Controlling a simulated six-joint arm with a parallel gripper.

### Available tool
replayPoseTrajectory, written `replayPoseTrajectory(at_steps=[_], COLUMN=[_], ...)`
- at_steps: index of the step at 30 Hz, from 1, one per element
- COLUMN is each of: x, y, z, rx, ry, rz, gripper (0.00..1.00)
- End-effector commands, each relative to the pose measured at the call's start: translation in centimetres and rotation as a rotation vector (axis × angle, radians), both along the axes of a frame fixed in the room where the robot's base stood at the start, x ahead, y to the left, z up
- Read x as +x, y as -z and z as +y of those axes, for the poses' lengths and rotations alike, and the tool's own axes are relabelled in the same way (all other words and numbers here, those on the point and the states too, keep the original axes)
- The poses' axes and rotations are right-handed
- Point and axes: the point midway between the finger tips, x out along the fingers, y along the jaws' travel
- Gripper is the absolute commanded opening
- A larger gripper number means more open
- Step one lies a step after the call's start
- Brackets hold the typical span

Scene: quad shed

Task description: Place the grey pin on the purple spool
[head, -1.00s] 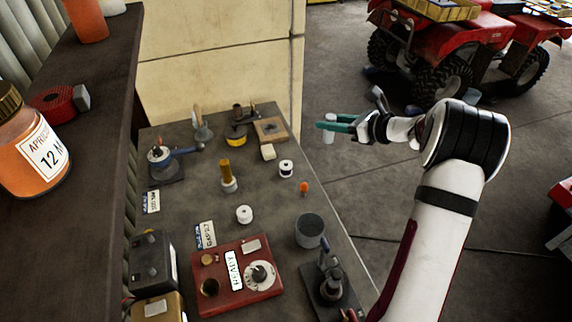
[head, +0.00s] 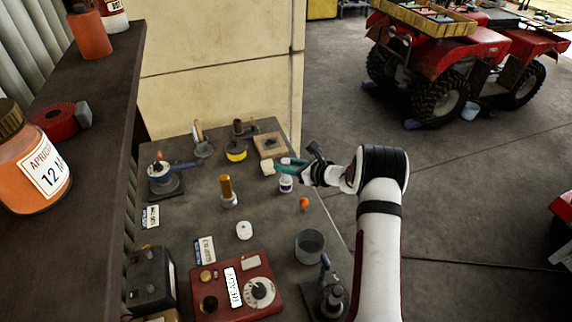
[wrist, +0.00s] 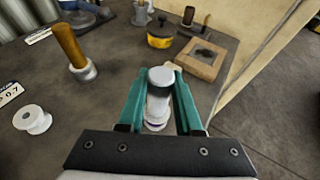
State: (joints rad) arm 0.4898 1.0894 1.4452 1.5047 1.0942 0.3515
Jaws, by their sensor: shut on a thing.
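The grey pin (wrist: 162,77) is a pale, round-topped cylinder held between the teal fingers of my gripper (wrist: 160,95). My gripper also shows in the head view (head: 290,167), low over the right side of the bench. A white spool with a purple edge, the purple spool (wrist: 154,126), shows just below the pin in the wrist view. It also stands under the fingers in the head view (head: 286,187). The pin looks roughly upright over the spool. The fingers and pin hide much of the spool, and I cannot tell whether they touch.
A brass-coloured pin (head: 226,187) stands in another spool to the left. A bare white spool (head: 244,230) is nearer. A wooden tray (head: 270,146), yellow tin (head: 236,151), orange piece (head: 304,204) and grey cup (head: 310,246) are around. The bench's right edge is close.

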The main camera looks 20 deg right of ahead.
Motion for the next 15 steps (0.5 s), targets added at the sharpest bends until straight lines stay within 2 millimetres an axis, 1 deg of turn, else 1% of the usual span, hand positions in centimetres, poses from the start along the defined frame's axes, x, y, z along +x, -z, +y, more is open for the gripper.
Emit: replayPoseTrajectory(at_steps=[5, 8, 9, 13, 14, 15], x=[0.04, 0.02, -0.02, -0.01, -0.01, -0.01], y=[-0.14, 0.12, 0.23, 0.18, 0.17, 0.17], z=[-0.04, -0.04, -0.03, -0.04, -0.04, -0.04], rx=[0.0, 0.001, 0.0, 0.0, 0.0, 0.0], ry=[0.001, 0.0, 0.0, 0.0, 0.0, 0.0], rz=[-0.002, -0.002, 0.0, -0.001, -0.001, -0.001], gripper=[0.0, 0.0, 0.37, 0.6, 0.64, 0.64])
